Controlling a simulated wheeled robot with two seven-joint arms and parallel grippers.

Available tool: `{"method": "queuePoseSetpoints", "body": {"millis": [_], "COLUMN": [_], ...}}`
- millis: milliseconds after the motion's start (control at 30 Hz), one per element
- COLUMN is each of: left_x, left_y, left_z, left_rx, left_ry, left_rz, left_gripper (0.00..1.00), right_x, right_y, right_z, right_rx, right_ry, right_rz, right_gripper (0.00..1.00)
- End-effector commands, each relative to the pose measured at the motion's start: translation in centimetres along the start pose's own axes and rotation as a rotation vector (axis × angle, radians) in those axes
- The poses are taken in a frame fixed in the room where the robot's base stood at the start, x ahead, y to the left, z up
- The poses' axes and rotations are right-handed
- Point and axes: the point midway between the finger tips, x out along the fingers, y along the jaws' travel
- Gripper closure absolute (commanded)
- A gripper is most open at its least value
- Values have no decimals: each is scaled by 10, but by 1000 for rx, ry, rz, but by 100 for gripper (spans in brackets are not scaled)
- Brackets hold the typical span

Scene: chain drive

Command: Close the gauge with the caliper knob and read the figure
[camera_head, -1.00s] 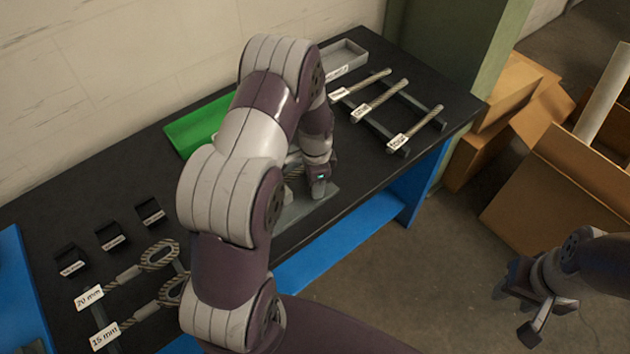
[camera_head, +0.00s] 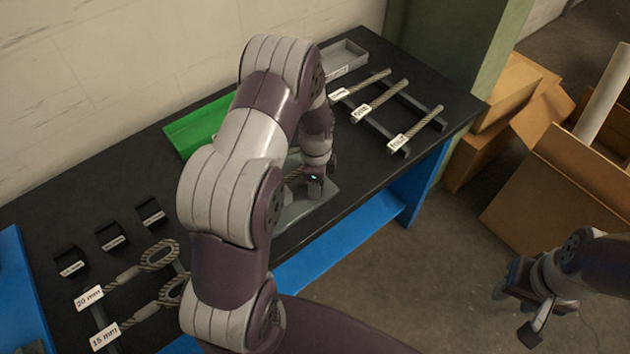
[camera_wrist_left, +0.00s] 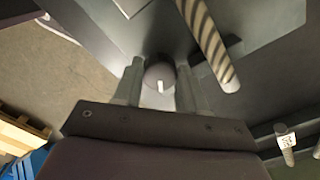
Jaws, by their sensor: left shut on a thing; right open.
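In the left wrist view, the round dark caliper knob (camera_wrist_left: 160,74) with a white mark on its face sits between the two fingers of my left gripper (camera_wrist_left: 160,88). The fingers are shut on its sides. In the head view, my left gripper (camera_head: 314,186) is low over a grey plate-like fixture (camera_head: 318,207) near the table's front edge. My own arm hides most of this fixture, and I cannot make out gauge jaws or a figure. A twisted rope (camera_wrist_left: 210,42) runs close beside the knob. My right gripper (camera_head: 530,305) is open and empty, off the table at lower right.
Labelled ropes (camera_head: 415,128) lie across rails at the table's back right, near a grey tray (camera_head: 345,60). A green tray (camera_head: 200,128) is behind my arm. Looped ropes (camera_head: 158,255) and several black blocks (camera_head: 112,237) are at left. Cardboard boxes (camera_head: 545,175) stand right.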

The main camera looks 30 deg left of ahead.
Motion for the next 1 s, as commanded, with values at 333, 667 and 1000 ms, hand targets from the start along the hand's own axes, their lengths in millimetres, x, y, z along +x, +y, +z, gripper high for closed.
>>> {"method": "queuePoseSetpoints", "body": {"millis": [333, 667, 1000], "left_x": [-2, -2, -12], "left_y": [-2, -4, -6], "left_z": [-1, -1, -3], "left_rx": [2, 1, 1], "left_ry": [1, 2, 3], "left_rz": [-8, -13, -17], "left_gripper": [33, 33, 33], "right_x": [0, 0, -8], "right_y": [0, 0, 0], "right_z": [0, 0, -1], "right_rx": [0, 0, 0], "right_ry": [0, 0, 0], "right_rz": [0, 0, 0], "right_gripper": [57, 57, 57]}}
